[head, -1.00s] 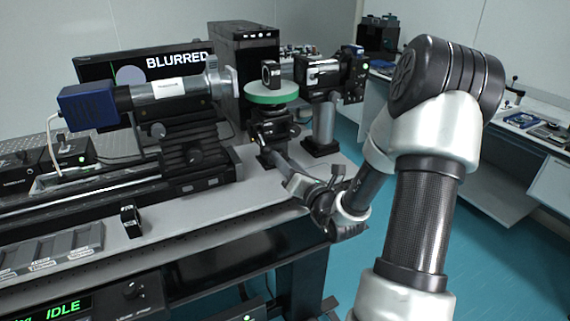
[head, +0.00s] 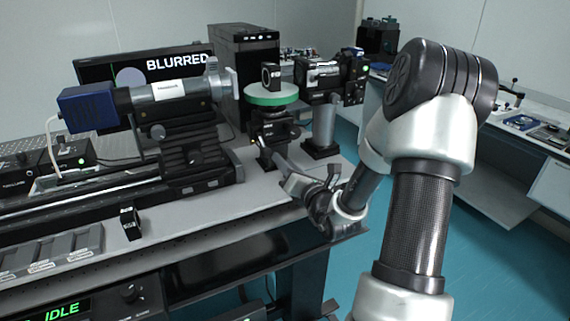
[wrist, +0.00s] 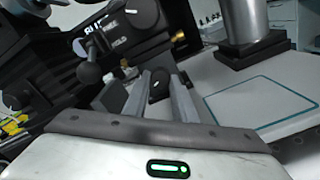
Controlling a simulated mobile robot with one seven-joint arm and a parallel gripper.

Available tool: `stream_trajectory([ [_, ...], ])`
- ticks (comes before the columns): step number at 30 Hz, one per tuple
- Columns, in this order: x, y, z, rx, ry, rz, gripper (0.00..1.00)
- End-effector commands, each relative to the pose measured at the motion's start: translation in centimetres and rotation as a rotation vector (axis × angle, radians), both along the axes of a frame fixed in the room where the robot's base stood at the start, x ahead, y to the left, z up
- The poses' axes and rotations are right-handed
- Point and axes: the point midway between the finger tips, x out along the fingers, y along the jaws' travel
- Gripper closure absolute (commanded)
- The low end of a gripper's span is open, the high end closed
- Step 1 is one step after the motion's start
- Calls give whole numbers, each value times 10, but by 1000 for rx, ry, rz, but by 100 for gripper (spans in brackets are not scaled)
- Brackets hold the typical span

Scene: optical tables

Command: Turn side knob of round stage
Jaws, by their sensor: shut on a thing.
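The round stage (head: 272,97) has a green rim and stands on a black mount near the right end of the optical table. A small black frame stands upright on its top. My gripper (head: 268,152) reaches in from the front right to the mount below the disc. In the wrist view my gripper (wrist: 160,92) has its two grey fingers closed around the side knob (wrist: 158,84), a dark knob with a pale mark. The fingers hide its sides. In the head view the knob is hidden at the fingertips.
A blue and silver tube instrument (head: 160,92) is left of the stage, a black camera-like unit on a post (head: 324,125) right of it. A monitor (head: 98,68) reads "BLURRED". In the wrist view a ball-ended lever (wrist: 89,72) is close left of the fingers. The table's front right is clear.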

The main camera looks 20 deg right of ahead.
Motion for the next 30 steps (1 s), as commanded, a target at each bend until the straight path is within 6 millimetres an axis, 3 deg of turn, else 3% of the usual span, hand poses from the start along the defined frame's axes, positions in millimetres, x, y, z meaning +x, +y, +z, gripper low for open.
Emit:
stream_trajectory([
  [8, 0, 1, -2, -166, -6, 2, 98],
  [30, 0, -1, -4, -865, -33, 0, 98],
])
